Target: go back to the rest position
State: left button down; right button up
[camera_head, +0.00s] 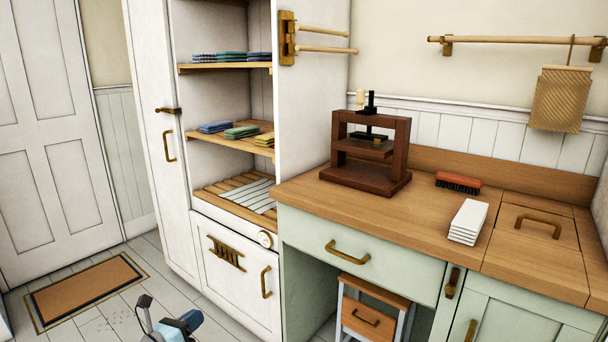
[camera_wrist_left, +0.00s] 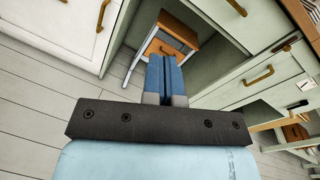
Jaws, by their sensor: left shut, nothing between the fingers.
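My left gripper (camera_head: 190,320) shows at the bottom edge of the head view, low over the floor in front of the cabinets, with part of its arm cut off by the frame. In the left wrist view the two blue fingers (camera_wrist_left: 164,65) are together, with nothing between them. They point towards a wooden-topped stool under the counter. My right gripper shows in neither view.
A wooden counter (camera_head: 420,206) carries a wooden press (camera_head: 370,180), a red brush (camera_head: 458,183) and a white stack (camera_head: 468,221). A stool (camera_head: 362,315) stands below it. Open shelves (camera_head: 236,144) hold folded cloths. A mat (camera_head: 88,288) lies on the otherwise clear floor.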

pick_arm(q)
jog(key=s+d+f+n+g+y, duration=0.1)
jog(key=s+d+n+g, duration=0.15)
jog(key=s+n, duration=1.35)
jog(key=s+d+n+g+y, duration=0.1)
jog(key=s+d+n, duration=0.2)
jog(key=s+n, duration=1.35)
jog(key=d+r+n+t+y, duration=0.1)
jog(key=d+r+n+t, duration=0.15)
jog(key=d, duration=0.35)
jog(key=s+a+r+g+y+p, duration=0.1)
jog(key=r+p, duration=0.6)
jog(key=p, duration=0.9)
jog(key=s+a+r+g+y+p, duration=0.1)
jog(key=r+p, duration=0.6)
jog(key=p, duration=0.9)
jog(key=s+a+g, duration=0.1)
jog(key=a, duration=0.1)
jog(key=shift+a+y+p, duration=0.4)
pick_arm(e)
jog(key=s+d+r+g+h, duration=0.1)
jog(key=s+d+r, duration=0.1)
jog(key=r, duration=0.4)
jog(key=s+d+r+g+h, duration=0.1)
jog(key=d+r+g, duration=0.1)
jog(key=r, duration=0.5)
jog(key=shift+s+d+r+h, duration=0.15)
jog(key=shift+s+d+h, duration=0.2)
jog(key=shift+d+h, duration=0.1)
